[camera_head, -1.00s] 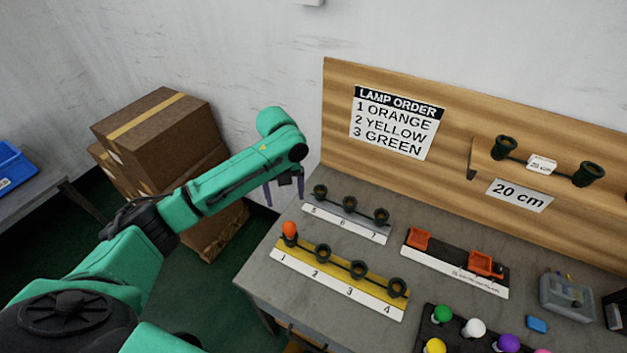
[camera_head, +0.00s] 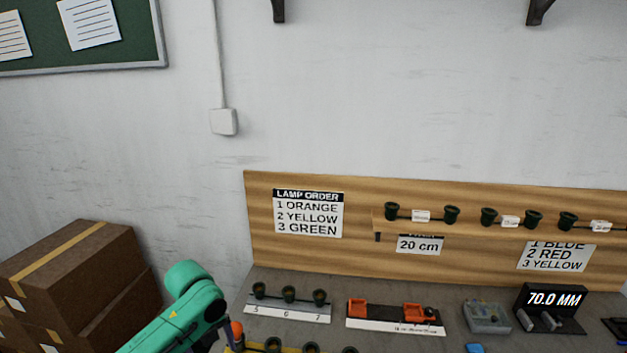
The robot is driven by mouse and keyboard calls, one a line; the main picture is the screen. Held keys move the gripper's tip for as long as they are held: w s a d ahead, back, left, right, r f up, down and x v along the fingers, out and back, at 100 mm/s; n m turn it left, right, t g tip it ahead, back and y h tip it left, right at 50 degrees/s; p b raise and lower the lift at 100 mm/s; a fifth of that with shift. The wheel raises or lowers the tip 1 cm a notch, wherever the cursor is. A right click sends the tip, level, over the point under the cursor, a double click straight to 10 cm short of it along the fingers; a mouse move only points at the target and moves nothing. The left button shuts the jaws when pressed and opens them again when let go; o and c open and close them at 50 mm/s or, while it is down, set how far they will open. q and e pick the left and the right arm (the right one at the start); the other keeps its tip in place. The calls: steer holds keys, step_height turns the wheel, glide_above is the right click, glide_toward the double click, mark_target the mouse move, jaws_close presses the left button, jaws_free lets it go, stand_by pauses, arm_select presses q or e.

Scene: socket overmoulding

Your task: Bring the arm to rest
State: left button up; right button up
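My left arm (camera_head: 185,315), green with a dark wrist joint, comes in at the bottom left beside the workbench. Its gripper fingers cannot be made out clearly below the wrist. My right gripper is out of view. An orange lamp (camera_head: 237,332) stands upright at the left end of the yellow socket strip (camera_head: 236,349), close to the right of my wrist. Dark sockets on this strip are cut by the bottom edge.
A grey strip (camera_head: 262,308) with three sockets, marked 5 to 7, lies behind. To its right are an orange-blocked fixture (camera_head: 375,324), a clear grey box (camera_head: 487,316) and a 70.0 MM display (camera_head: 553,300). Cardboard boxes (camera_head: 75,265) stand left.

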arm_select(q)
steer(key=s+d+f+n+t+h, duration=0.2)
steer(key=s+d+f+n, duration=0.3)
steer(key=s+d+n, duration=0.4)
steer(key=s+a+n+t+y, duration=0.1)
steer(key=s+a+n, duration=0.35)
steer(key=n, duration=0.45)
steer(key=s+a+n+y, duration=0.1)
steer(key=s+a+n, duration=0.3)
steer(key=a+n, duration=0.3)
step_height(320, 180, down, 28)
steer(key=s+d+g+b, duration=0.1)
steer(key=s+b, duration=0.1)
steer(key=b, duration=0.3)
steer(key=s+a+f+g+b, duration=0.1)
steer(key=s+a+f+b, duration=0.1)
steer(key=s+f, duration=1.4)
steer(key=shift+s+a+f+n+b, duration=0.2)
steer(key=shift+a+f+n+b, duration=0.1)
steer(key=shift+f+b, duration=0.55)
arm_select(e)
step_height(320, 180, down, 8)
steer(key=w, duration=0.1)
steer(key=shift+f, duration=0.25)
